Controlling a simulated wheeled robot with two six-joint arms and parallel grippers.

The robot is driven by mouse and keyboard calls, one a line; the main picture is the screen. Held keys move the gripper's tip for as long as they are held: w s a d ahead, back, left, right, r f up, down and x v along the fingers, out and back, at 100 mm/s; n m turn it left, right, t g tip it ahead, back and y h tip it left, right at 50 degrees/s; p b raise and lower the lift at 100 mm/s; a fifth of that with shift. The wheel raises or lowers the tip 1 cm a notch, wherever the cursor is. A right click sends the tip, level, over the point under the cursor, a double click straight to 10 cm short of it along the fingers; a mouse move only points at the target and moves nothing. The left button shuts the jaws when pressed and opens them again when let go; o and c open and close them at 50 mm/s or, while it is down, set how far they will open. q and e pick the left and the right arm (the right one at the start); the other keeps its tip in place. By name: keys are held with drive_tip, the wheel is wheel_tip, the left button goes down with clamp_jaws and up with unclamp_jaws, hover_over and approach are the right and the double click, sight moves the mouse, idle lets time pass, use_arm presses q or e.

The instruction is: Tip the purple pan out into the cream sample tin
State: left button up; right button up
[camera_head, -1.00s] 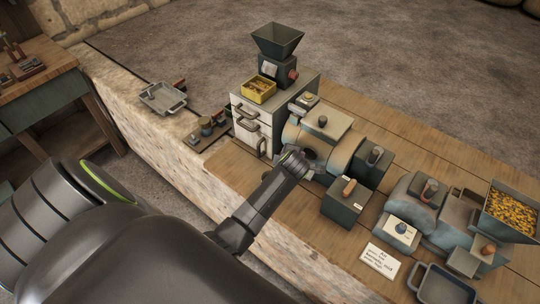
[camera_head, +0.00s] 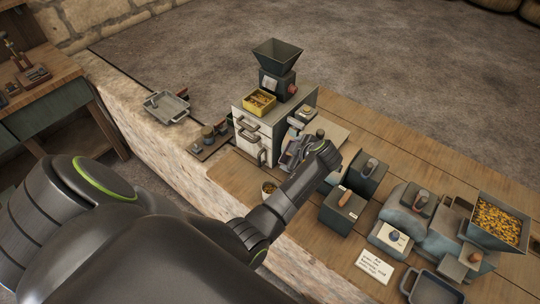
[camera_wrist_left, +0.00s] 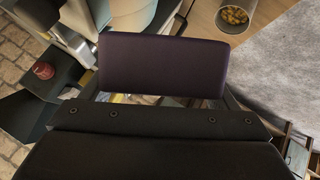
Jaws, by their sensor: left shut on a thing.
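My left gripper (camera_head: 306,148) is over the front of the bench machine, to the right of the drawer cabinet. In the left wrist view it is shut on a dark purple flat-walled piece, which looks like the purple pan (camera_wrist_left: 162,66). Most of the pan, including its inside, is hidden in both views. A small round tin with a pale rim and yellow grains in it, apparently the cream sample tin (camera_head: 268,188), stands on the wood beside my left forearm. It also shows at the top right of the left wrist view (camera_wrist_left: 233,17), apart from the pan. My right gripper is out of view.
The drawer cabinet (camera_head: 246,136) carries a yellow tray (camera_head: 259,102) and a dark hopper (camera_head: 278,54). Dark boxes with handles (camera_head: 342,209) stand right of my arm. A hopper of yellow grain (camera_head: 497,222) is at far right. A grey tray (camera_head: 167,107) lies at left.

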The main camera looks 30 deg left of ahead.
use_arm(q)
drive_tip(key=w+d+b, duration=0.1)
drive_tip(key=d+g+y+b, duration=0.1)
drive_tip(key=shift+w+r+m+y+b, duration=0.25)
drive_tip(key=shift+w+m+y+b, duration=0.05)
drive_tip(key=shift+w+m, duration=0.1)
drive_tip(key=shift+w+d+r+m+g+y+b, duration=0.15)
drive_tip(key=shift+w+d+r+y+b, duration=0.1)
drive_tip(key=shift+r, duration=0.25)
drive_tip(key=shift+w+d+r+m+g+y+b, duration=0.15)
drive_tip(key=shift+d+r, duration=0.05)
drive_tip(key=shift+r, duration=0.3)
drive_tip(key=shift+m+g+y, duration=0.5)
drive_tip(key=shift+y, duration=0.3)
drive_tip(key=r, duration=0.2)
drive_tip(key=w+d+r, duration=0.1)
drive_tip(key=r, duration=0.2)
drive_tip(key=shift+w+d+r, duration=0.2)
drive_tip(key=shift+d+r, duration=0.1)
drive_tip(key=shift+r, duration=0.1)
drive_tip(key=shift+w+d+f+y+b, duration=0.2)
drive_tip(key=shift+d+y+b, duration=0.15)
drive_tip(key=shift+b, duration=0.55)
drive_tip(key=shift+w+d+r+m+y+b, duration=0.35)
drive_tip(key=shift+w+m+y+b, duration=0.1)
drive_tip(key=shift+b, duration=0.55)
drive_tip(key=shift+g, duration=0.3)
